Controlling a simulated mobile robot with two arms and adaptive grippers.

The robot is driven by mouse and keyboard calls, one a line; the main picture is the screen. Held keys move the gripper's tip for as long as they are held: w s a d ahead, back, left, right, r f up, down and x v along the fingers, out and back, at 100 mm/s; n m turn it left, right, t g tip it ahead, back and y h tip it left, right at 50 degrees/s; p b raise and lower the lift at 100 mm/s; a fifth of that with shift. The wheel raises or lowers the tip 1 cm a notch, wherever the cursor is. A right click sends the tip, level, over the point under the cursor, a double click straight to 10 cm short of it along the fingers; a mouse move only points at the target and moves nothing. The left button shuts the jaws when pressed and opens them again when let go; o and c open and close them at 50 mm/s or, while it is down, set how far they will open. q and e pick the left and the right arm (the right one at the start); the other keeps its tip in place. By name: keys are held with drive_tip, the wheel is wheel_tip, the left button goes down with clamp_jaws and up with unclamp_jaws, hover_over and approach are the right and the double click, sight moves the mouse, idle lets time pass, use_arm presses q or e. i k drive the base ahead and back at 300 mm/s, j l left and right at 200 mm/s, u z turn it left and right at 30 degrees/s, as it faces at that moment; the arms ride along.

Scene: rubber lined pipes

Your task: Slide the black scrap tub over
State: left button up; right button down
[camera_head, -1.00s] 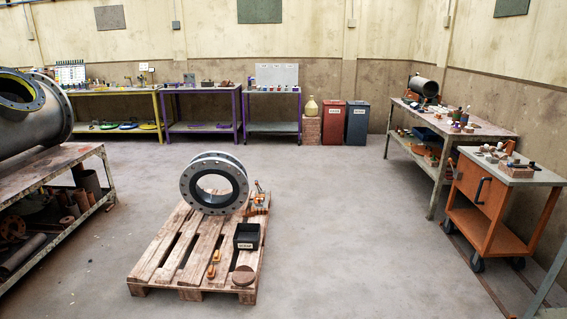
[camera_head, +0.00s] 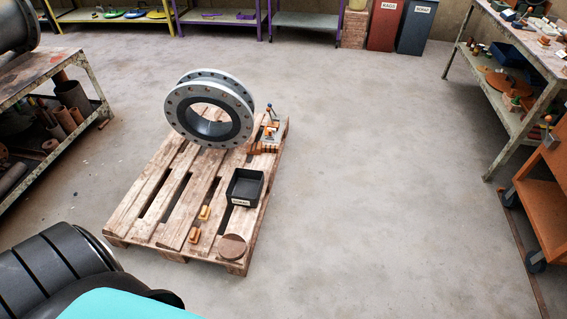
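The black scrap tub (camera_head: 246,187) is a small open box with a white label on its front. It sits upright on the right side of the wooden pallet (camera_head: 163,200), in front of the large flanged pipe ring. No gripper touches it. A black and teal part of my own body shows at the lower left, but neither of my grippers is in view.
On the pallet are the flanged ring (camera_head: 178,100), an orange and grey tool (camera_head: 270,132), two small orange-yellow pieces (camera_head: 204,213) and a brown round disc (camera_head: 232,247). A rack (camera_head: 50,85) stands left, a workbench (camera_head: 500,85) right. Floor right of the pallet is clear.

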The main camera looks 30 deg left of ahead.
sight(246, 187)
drive_tip(key=i+l, duration=0.15)
drive_tip(key=i, duration=0.95)
drive_tip(key=i+u, duration=0.25)
drive_tip(key=u, duration=0.15)
drive_tip(key=i+u, duration=0.25)
drive_tip(key=u, duration=0.2)
drive_tip(key=i+l+u, duration=0.1)
drive_tip(key=i+u, duration=0.15)
drive_tip(key=u, duration=0.15)
